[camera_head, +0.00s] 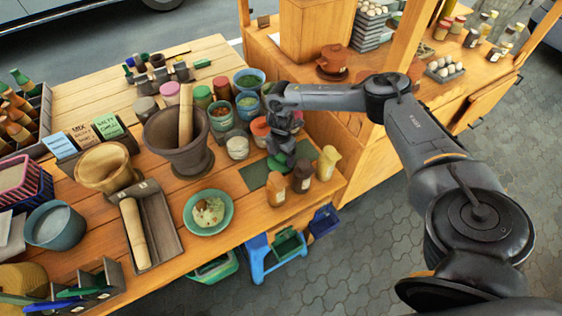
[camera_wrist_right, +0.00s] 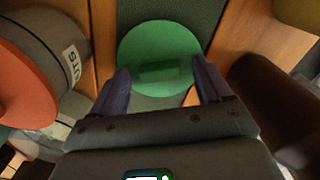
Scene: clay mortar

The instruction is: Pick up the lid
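The lid is a round green disc (camera_wrist_right: 158,45) with a raised bar handle across it, lying on a dark green mat (camera_wrist_right: 190,12). In the head view the lid (camera_head: 277,163) is partly hidden under my right gripper (camera_head: 283,158), which points down over it. In the right wrist view my right gripper (camera_wrist_right: 161,78) is open, with its two fingers apart on either side of the handle. I see no contact with the handle. My left gripper is not in view.
Close by stand an orange-lidded jar (camera_wrist_right: 25,85), a brown bottle (camera_head: 276,188), another brown bottle (camera_head: 302,176) and a yellow one (camera_head: 327,163). A stone mortar (camera_head: 180,145) and a green bowl (camera_head: 190,217) stand to the left.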

